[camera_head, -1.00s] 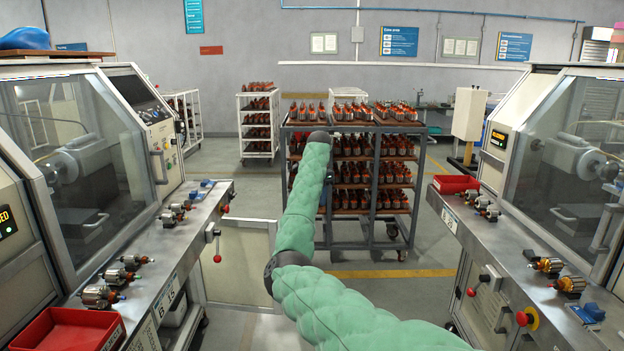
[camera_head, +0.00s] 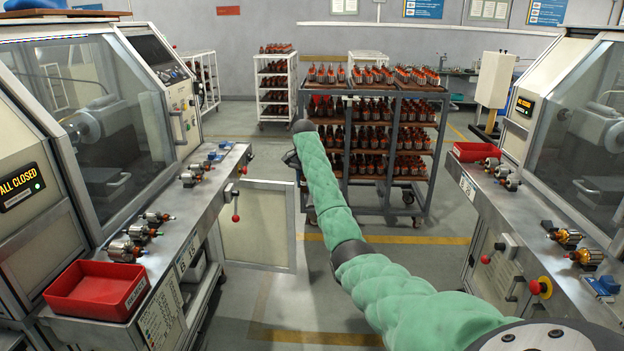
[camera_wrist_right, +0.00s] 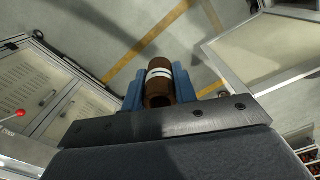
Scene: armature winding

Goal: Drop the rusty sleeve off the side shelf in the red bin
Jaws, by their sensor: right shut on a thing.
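The rusty sleeve (camera_wrist_right: 159,83) is a brown hollow cylinder with a white band. My right gripper (camera_wrist_right: 172,88) is shut on it, with a blue finger on each side, in the right wrist view. In the head view my green-covered right arm reaches out to the gripper (camera_head: 291,159), and the sleeve cannot be made out there. A red bin (camera_head: 98,292) stands on the left machine's ledge at the lower left, away from the gripper. Another red bin (camera_head: 474,152) sits on the right machine's ledge. My left gripper is not in view.
Motor armatures (camera_head: 142,233) lie along the left machine's ledge (camera_head: 207,211); more armatures (camera_head: 566,238) lie on the right one. A low panel door (camera_head: 257,226) stands out from the left machine. A loaded trolley (camera_head: 380,140) stands behind the arm. Floor between the machines is open.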

